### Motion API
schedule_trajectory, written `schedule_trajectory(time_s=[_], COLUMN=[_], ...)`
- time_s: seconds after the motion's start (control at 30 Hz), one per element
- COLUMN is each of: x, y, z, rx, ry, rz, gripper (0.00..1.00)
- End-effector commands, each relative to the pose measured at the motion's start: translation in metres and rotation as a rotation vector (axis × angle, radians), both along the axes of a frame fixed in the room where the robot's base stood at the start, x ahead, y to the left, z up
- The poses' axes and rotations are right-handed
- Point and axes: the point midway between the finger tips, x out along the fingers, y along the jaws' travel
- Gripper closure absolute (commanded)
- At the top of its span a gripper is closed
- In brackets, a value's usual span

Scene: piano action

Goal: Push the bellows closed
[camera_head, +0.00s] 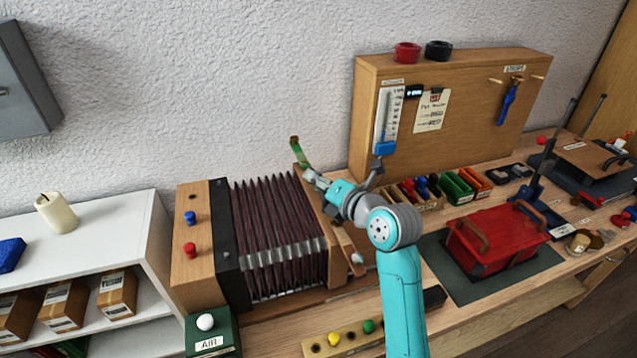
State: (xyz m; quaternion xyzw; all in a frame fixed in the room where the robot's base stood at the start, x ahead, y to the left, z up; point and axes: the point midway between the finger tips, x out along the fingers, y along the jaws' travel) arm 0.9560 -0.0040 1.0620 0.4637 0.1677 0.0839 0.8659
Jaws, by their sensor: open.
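The bellows (278,235) are dark maroon pleats, spread open on the bench in the left half of the view. A black frame (228,245) and a wooden end block (198,262) with a blue and a red knob bound them on the left. A wooden end board (325,228) bounds them on the right. My gripper (308,176) is open, above the right end of the bellows and close to the top of the end board. My arm hides part of the board's right side, and contact cannot be told.
A wooden panel (450,110) with a slider and hanging blue tool stands behind right. A red box (490,240) sits on a dark mat right of my arm. A green AIR box (212,330) and a strip with coloured knobs (345,340) lie in front.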

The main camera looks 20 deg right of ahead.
Motion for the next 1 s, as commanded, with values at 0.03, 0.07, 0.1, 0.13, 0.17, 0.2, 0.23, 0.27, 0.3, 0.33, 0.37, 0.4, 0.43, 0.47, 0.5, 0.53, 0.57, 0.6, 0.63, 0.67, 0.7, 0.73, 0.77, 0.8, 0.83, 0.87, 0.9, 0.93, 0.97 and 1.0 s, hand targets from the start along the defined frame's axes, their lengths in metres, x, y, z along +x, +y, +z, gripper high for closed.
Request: schedule_trajectory(time_s=[0.03,0.07,0.1,0.13,0.17,0.2,0.23,0.27,0.3,0.33,0.37,0.4,0.43,0.47,0.5,0.53,0.57,0.6,0.63,0.67,0.7,0.73,0.77,0.8,0.83,0.87,0.9,0.93,0.97,1.0], x=[0.000,0.000,0.000,0.000,0.000,0.000,0.000,0.000,0.000,0.000,0.000,0.000,0.000,0.000,0.000,0.000,0.000,0.000,0.000,0.000,0.000,0.000,0.000,0.000,0.000,0.000,-0.001,0.000,-0.001,0.000], y=[0.000,0.000,0.000,0.000,0.000,0.000,0.000,0.000,0.000,0.000,0.000,0.000,0.000,0.000,0.000,0.002,0.004,0.008,0.012,0.017,0.025,0.032,0.039,0.048,0.055,0.061,0.071,0.077,0.083,0.091], z=[0.000,0.000,0.000,0.000,0.000,0.000,0.000,0.000,0.000,0.000,0.000,0.000,0.000,0.000,0.000,0.000,0.000,0.000,0.000,-0.001,-0.001,-0.001,-0.001,-0.001,-0.001,-0.001,-0.001,-0.001,-0.001,-0.001], rx=[0.000,0.000,0.000,0.000,0.000,0.000,0.000,0.000,0.000,0.000,0.000,0.000,0.000,0.000,0.000,0.000,0.000,0.000,0.000,0.001,0.000,0.000,0.000,0.000,0.000,0.001,0.000,0.000,0.001,0.000], ry=[0.000,0.000,0.000,0.000,0.000,0.000,0.000,0.000,0.000,0.000,0.000,0.000,0.000,0.000,0.000,0.001,0.001,0.000,0.001,0.002,0.001,0.001,0.001,0.002,0.002,0.002,0.001,0.001,0.002,0.001], rz=[0.000,0.000,0.000,0.000,0.000,0.000,0.000,0.000,0.000,0.000,0.000,0.000,0.000,0.000,0.000,0.001,0.001,0.002,0.003,0.004,0.005,0.005,0.006,0.007,0.007,0.007,0.008,0.006,0.007,0.006], gripper=[0.60,0.60,0.65,0.72,0.80,0.90,0.97,1.00,1.00,1.00,1.00,1.00,1.00,1.00,1.00,1.00,1.00,1.00,1.00,1.00,1.00,1.00,1.00,1.00,1.00,1.00,1.00,1.00,1.00,1.00])
